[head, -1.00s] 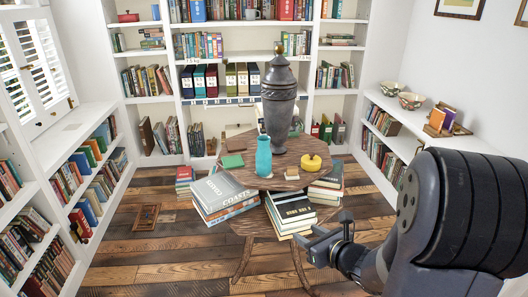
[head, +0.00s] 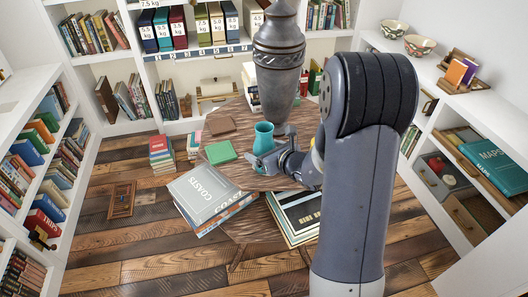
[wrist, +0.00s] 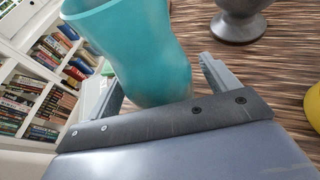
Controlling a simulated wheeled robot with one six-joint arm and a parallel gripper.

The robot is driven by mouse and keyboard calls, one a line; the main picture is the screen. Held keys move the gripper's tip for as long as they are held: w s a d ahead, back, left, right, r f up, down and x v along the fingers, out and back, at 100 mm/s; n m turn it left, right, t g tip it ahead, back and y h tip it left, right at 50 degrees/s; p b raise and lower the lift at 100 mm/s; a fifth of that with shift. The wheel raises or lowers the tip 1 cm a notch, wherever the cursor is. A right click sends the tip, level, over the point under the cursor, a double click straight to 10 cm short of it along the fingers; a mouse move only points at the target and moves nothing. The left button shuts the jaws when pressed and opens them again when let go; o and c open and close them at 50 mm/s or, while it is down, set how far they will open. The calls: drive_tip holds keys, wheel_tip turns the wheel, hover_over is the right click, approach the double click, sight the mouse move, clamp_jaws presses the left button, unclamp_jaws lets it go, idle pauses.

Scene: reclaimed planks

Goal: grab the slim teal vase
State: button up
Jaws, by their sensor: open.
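The slim teal vase (head: 263,138) stands upright on the round wooden table (head: 237,112). My gripper (head: 272,148) is open and level beside the vase, with its jaws toward it. In the wrist view the vase (wrist: 140,48) fills the space between the two fingers of my gripper (wrist: 158,68). One finger is on each side of it.
A tall dark urn (head: 279,60) stands close behind the vase. A green book (head: 220,152) lies to its left on the table. A yellow object (wrist: 313,103) is at the right edge of the wrist view.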

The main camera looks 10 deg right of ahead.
drive_tip(key=shift+w+a+f, duration=0.1)
drive_tip(key=shift+w, duration=0.1)
drive_tip(key=shift+c, duration=0.2)
drive_tip(key=c, duration=1.2)
